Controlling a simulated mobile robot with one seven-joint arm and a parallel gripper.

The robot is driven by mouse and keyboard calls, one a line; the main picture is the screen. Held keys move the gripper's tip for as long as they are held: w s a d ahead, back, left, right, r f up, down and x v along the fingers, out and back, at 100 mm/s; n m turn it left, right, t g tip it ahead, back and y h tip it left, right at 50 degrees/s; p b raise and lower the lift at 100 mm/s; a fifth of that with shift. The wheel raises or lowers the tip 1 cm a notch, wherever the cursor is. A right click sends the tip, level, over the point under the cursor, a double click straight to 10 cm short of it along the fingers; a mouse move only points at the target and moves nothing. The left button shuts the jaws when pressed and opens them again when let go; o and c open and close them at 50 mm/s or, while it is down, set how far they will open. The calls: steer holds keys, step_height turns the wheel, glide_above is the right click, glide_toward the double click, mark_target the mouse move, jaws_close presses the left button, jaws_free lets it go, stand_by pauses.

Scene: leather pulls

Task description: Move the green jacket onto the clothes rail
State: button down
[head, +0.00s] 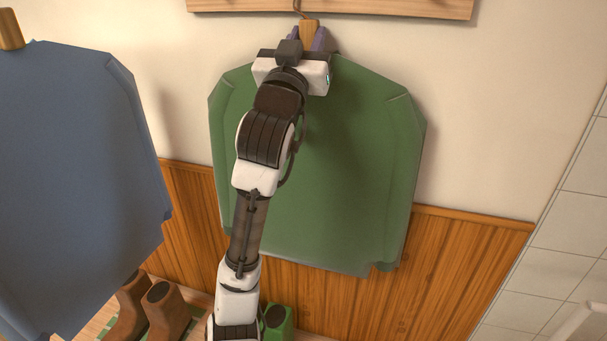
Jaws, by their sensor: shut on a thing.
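The green jacket (350,160) hangs flat in front of the wall on a wooden hanger (309,28) with a thin wire hook (299,8). My gripper (306,40) is shut on the hanger's wooden neck, just above the collar, with a purple finger on each side. My arm covers the jacket's left part and collar. The hook's top reaches the wooden board on the wall; whether it rests on a peg there I cannot tell. No clothes rail can be made out in this view.
A blue jacket (75,170) on a wooden hanger fills the left side. The wooden board (400,7) runs along the top. Brown boots (165,310) and a green boot (279,322) stand below. Wood panelling (470,250) covers the lower wall; pale tiles (560,240) are at right.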

steer(key=shift+w+d+r+p, duration=0.15)
steer(key=shift+r+p, duration=0.6)
steer(key=shift+r, duration=0.55)
steer(key=s+a, duration=0.4)
steer(key=s, duration=0.8)
steer(key=shift+s, duration=0.25)
steer(key=shift+a+f, duration=0.1)
steer(key=shift+f, duration=0.05)
stand_by(1.4)
